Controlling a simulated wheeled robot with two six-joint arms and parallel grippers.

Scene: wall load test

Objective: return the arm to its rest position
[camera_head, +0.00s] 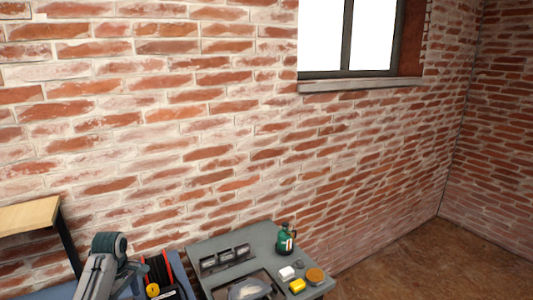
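A grey arm link with a dark rounded joint (109,244) rises from the lower left edge of the head view. It looks like part of an arm, but I cannot tell for sure that it is mine. No gripper fingers show on it. Neither my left gripper nor my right gripper is in view, so whether they are open or shut, and whether they hold anything, is hidden.
A grey bench (213,244) stands by the brick wall (200,130). It bears a green bottle (285,241), white block (287,273), yellow block (297,286) and orange round piece (315,275). A wooden top (28,214) is at left. Floor (430,265) at right is clear.

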